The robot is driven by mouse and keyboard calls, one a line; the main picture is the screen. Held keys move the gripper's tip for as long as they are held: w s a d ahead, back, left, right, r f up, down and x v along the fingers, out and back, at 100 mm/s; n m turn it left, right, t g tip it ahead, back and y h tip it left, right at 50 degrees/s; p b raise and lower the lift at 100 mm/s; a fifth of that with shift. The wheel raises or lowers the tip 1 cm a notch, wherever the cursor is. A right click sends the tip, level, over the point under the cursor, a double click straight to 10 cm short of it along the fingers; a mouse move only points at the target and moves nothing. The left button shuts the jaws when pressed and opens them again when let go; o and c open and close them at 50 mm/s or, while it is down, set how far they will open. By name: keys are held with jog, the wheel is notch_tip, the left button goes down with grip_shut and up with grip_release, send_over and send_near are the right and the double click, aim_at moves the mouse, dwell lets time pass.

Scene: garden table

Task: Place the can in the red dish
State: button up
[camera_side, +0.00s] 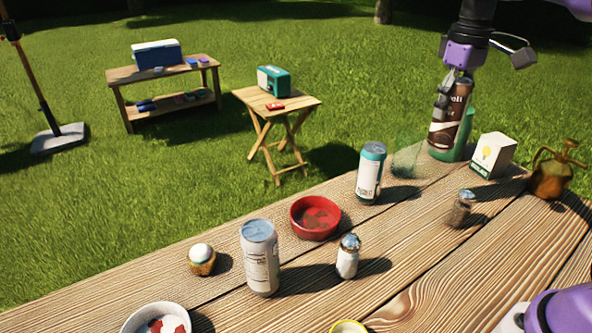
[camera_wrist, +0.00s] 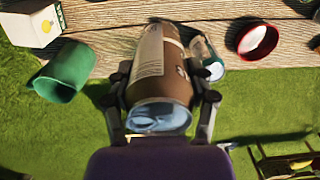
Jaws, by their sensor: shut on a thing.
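My gripper (camera_side: 448,88) is at the upper right in the side view, pointing down and shut on a brown can (camera_side: 452,112) with a pale label. In the wrist view the brown can (camera_wrist: 163,72) sits between the two fingers (camera_wrist: 160,95). In the side view it overlaps the green cup (camera_side: 468,128), but the wrist view shows the green cup (camera_wrist: 66,70) beside it, apart. The red dish (camera_side: 315,236) is on the table, left of the held can and well away from it. It also shows at the upper right of the wrist view (camera_wrist: 258,57).
A teal-topped can (camera_side: 369,175) and a clear glass (camera_side: 405,157) stand between the held can and dish. A pale can (camera_side: 260,262), shaker (camera_side: 347,258) and egg cup (camera_side: 203,264) are near the dish.

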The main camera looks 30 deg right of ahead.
jog(key=shift+r, duration=0.8)
jog(key=w+a+n, duration=0.4)
jog(key=a, duration=0.8)
jog(key=w+a+n, duration=0.3)
jog(key=w+a, duration=0.1)
jog(key=a, duration=0.7)
notch_tip(320, 180, down, 15)
jog(key=shift+f, duration=0.1)
jog(key=shift+f, duration=0.1)
jog(key=o, duration=1.4)
jog(key=shift+c, duration=0.2)
